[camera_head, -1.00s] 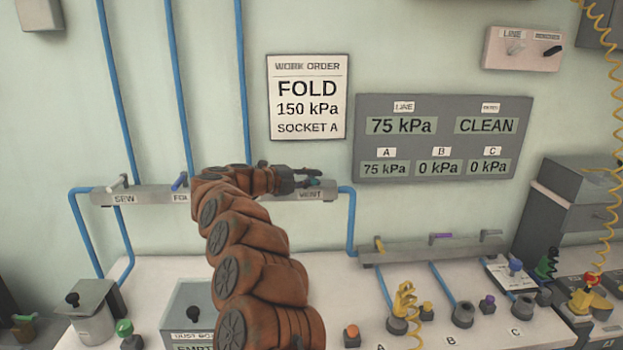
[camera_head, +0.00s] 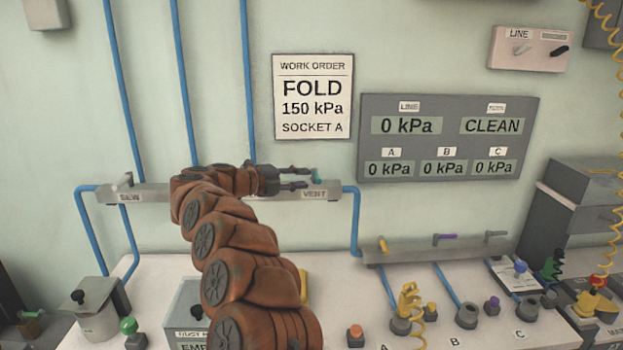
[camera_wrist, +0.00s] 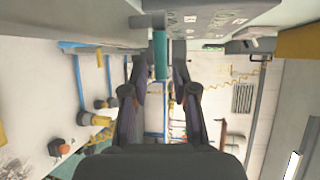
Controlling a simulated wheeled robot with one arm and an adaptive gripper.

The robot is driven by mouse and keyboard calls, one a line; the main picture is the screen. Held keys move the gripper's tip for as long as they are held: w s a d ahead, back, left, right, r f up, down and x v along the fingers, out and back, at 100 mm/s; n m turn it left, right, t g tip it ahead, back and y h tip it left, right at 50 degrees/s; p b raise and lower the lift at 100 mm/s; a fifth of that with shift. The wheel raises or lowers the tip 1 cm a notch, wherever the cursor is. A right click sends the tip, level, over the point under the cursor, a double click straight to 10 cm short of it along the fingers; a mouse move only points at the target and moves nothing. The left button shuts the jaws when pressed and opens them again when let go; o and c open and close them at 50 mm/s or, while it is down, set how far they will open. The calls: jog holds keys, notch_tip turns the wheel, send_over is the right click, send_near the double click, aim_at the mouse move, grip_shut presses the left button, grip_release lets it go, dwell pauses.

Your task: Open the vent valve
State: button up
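The vent valve has a teal handle (camera_head: 316,176) at the right end of the grey manifold, above the label VENT (camera_head: 314,195). My gripper (camera_head: 306,177) points right along the manifold, with its two fingers apart and their tips just left of the handle. In the wrist view the teal handle (camera_wrist: 160,55) shows between the spread fingertips (camera_wrist: 160,72), with gaps on both sides. The fingers do not visibly clamp it. The display panel (camera_head: 447,137) reads LINE 0 kPa, and A, B and C 0 kPa, with CLEAN at the upper right.
My arm hides the manifold's middle and its labels there. A work order sign (camera_head: 313,97) reads FOLD, 150 kPa, SOCKET A. A lower manifold (camera_head: 435,250) with several small levers is to the right. Blue pipes (camera_head: 357,222) run along the wall. Knobs and sockets crowd the bench.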

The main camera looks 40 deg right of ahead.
jog(key=a+r, duration=0.1)
jog(key=a, duration=0.5)
jog(key=shift+w+a, duration=0.2)
jog(key=shift+a, duration=0.1)
jog(key=shift+r, duration=0.1)
jog(key=shift+c, duration=0.4)
